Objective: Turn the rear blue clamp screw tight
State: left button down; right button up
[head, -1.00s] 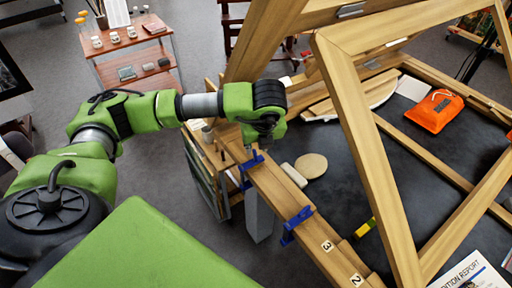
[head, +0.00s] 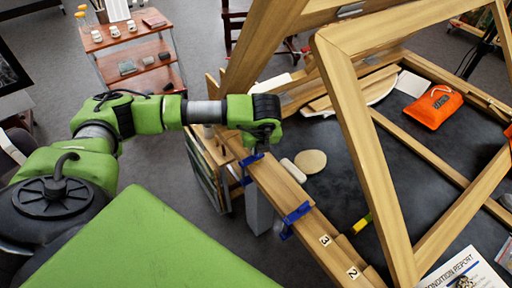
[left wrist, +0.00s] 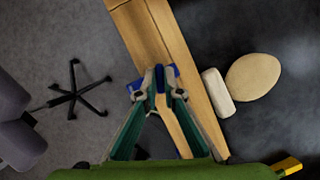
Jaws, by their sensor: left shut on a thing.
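The rear blue clamp (head: 248,165) sits on the wooden rail of the easel-like frame, partly hidden under my left gripper (head: 258,148). In the left wrist view my left gripper (left wrist: 160,75) has its two fingers closed around a blue part of the rear clamp (left wrist: 138,94), above the rail. The exact contact on the screw is hard to make out. The front blue clamp (head: 296,216) is on the same rail, nearer to me, and nothing touches it. My right gripper is not in view.
Wooden beams (head: 345,110) rise just right of my left gripper. A round pale pad (head: 311,161) and a white block (head: 291,170) lie beside the rail on the dark surface. An orange pouch (head: 433,107) lies farther right. A trolley (head: 130,45) stands at the back left.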

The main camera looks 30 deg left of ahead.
pick_arm(q)
jog(key=shift+f+m+b, duration=0.15)
jog(key=shift+m+b, duration=0.15)
jog(key=shift+b, duration=0.3)
jog(key=m+h+b, duration=0.1)
jog(key=m+b, duration=0.3)
jog(key=b, duration=0.2)
jog(key=m+t+h+b, duration=0.1)
jog(key=m+h+b, duration=0.1)
jog(key=b, duration=0.4)
jog(key=shift+s+a+f+m, duration=0.1)
jog(key=shift+a+f+m, duration=0.1)
jog(key=shift+m, duration=0.7)
jog(key=shift+r+m+h+b, duration=0.2)
jog(key=shift+m+h+b, duration=0.3)
jog(key=shift+m+b, duration=0.6)
jog(key=shift+a+r+m+h+b, duration=0.1)
jog(key=shift+m+h+b, duration=0.2)
jog(key=shift+m+b, duration=0.45)
jog(key=shift+m, duration=0.25)
jog(key=c, duration=2.2)
grip_release()
jog(key=shift+r, duration=0.1)
